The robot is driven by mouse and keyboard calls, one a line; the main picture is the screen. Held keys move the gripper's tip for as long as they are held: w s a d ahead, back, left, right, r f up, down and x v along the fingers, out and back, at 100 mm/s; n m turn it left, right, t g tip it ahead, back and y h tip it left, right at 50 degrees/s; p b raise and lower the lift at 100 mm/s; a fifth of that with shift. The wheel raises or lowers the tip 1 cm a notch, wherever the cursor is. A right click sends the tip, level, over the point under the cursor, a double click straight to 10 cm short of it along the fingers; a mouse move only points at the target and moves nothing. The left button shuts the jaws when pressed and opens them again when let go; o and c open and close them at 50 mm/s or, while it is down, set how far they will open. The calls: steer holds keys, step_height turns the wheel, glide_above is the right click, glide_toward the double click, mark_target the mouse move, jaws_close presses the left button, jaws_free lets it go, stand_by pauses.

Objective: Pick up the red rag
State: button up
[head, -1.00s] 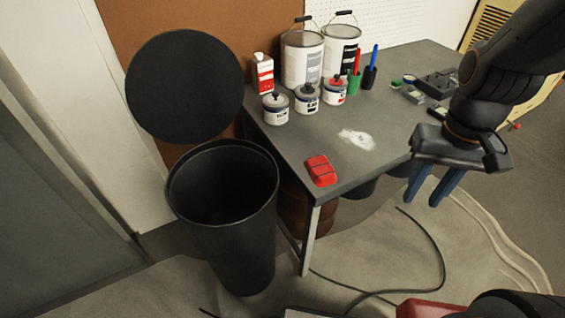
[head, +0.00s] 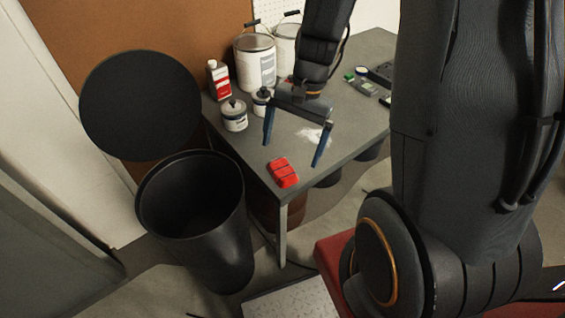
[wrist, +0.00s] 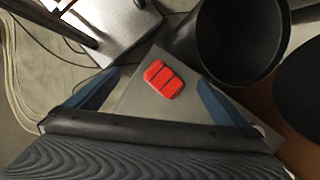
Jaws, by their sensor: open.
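The red rag (head: 283,173) is a small folded red bundle with dark bands. It lies on the near corner of the grey table (head: 345,148). My gripper (head: 293,155) is open above the table, its two blue fingers spread and pointing down, with nothing between them. In the head view the rag shows just below the fingertips. In the wrist view the rag (wrist: 163,79) lies between and beyond the two fingers (wrist: 157,88), apart from both.
A black bin (head: 191,200) stands open left of the table corner, with a round black lid (head: 140,105) behind it. Paint cans (head: 255,62), a red-and-white bottle (head: 218,80) and small jars (head: 234,116) stand at the back.

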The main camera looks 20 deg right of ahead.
mark_target(282, 168)
steer(key=w+f+m+p, duration=0.1)
steer(key=m, duration=0.1)
steer(key=w+d+f+m+y+p, duration=0.1)
steer(key=f+m, duration=0.1)
steer(key=w+d+f+m+y+p, duration=0.1)
steer(key=m+p, duration=0.1)
steer(key=m, duration=0.1)
steer(key=shift+w+d+f, duration=0.1)
steer(key=shift+w+f, duration=0.2)
steer(key=shift+f, duration=0.1)
steer(key=shift+w+p+x, duration=0.15)
steer(key=shift+p+x, duration=0.3)
steer(key=shift+x, duration=1.2)
steer(key=shift+w+p+x, duration=0.15)
steer(key=shift+p+x, duration=0.3)
steer(key=shift+x, duration=1.2)
steer(key=shift+c, duration=0.4)
steer(key=c, duration=1)
steer(key=shift+o, duration=0.2)
steer(key=shift+r, duration=0.15)
step_height(282, 168, up, 10)
steer(key=b, duration=0.1)
steer(key=shift+b, duration=0.35)
